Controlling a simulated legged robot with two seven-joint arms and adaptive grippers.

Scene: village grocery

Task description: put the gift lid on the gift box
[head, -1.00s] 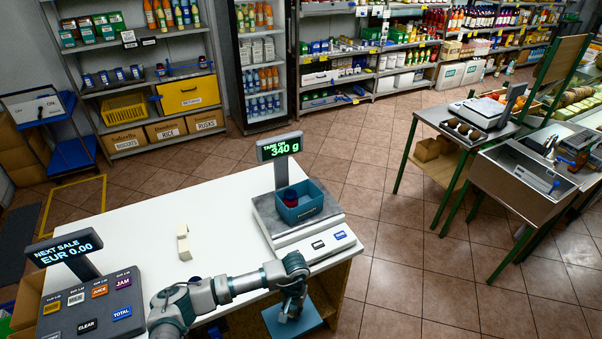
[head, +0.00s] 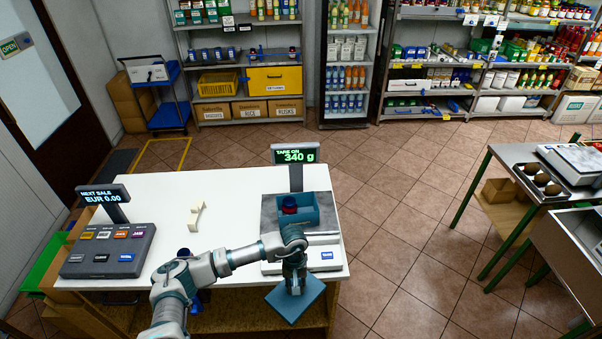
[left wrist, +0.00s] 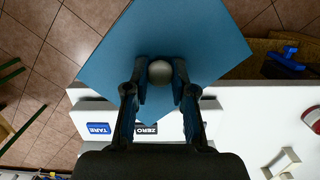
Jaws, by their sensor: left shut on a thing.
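The gift lid (head: 309,297) is a flat blue square plate with a pale round knob. My left gripper (head: 294,287) is shut on the knob, which shows between the fingers in the left wrist view (left wrist: 160,71). The lid hangs tilted in the head view, near the counter's front right edge and in front of the scale. The gift box (head: 312,217) is an open teal box on the scale's plate. A dark blue and red jar (head: 289,205) stands inside it. My right gripper is not in view.
The scale (head: 324,256) reads 340 g on its raised display (head: 295,154). A cream, notched block (head: 197,217) lies on the white counter (head: 160,190), left of the scale. A till keypad (head: 108,250) stands at the left end. Floor is clear right of the counter.

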